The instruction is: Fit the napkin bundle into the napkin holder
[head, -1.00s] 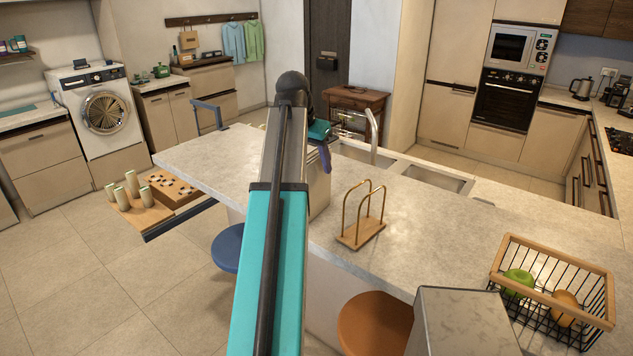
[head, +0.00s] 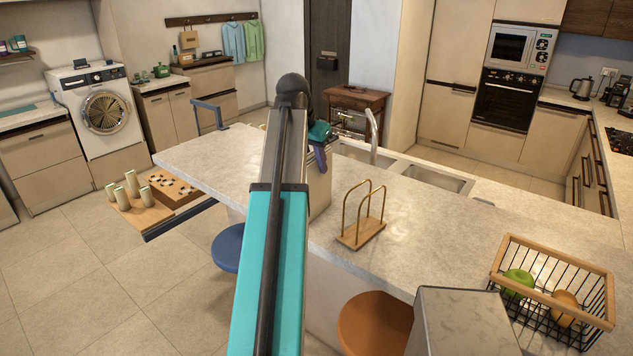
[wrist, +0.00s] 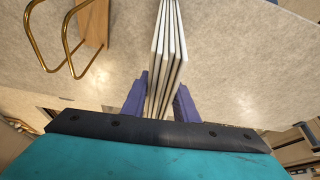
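The napkin holder (head: 361,236) has a wooden base and two upright brass hoops. It stands on the island counter, right of my arm in the head view. In the wrist view its base and hoops (wrist: 93,22) show at upper left. My gripper (wrist: 160,100) has purple fingers closed on both sides of the napkin bundle (wrist: 168,45), a stack of thin pale sheets seen edge-on. In the head view the bundle (head: 321,182) shows pale beneath my gripper (head: 320,158), left of the holder and partly hidden by my arm. I cannot tell if it touches the counter.
A wire basket (head: 548,248) with fruit sits at the counter's right end. The sink and curved faucet (head: 373,128) lie behind the holder. A blue stool (head: 227,248) and an orange stool (head: 375,322) stand at the near side. The counter around the holder (head: 420,225) is clear.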

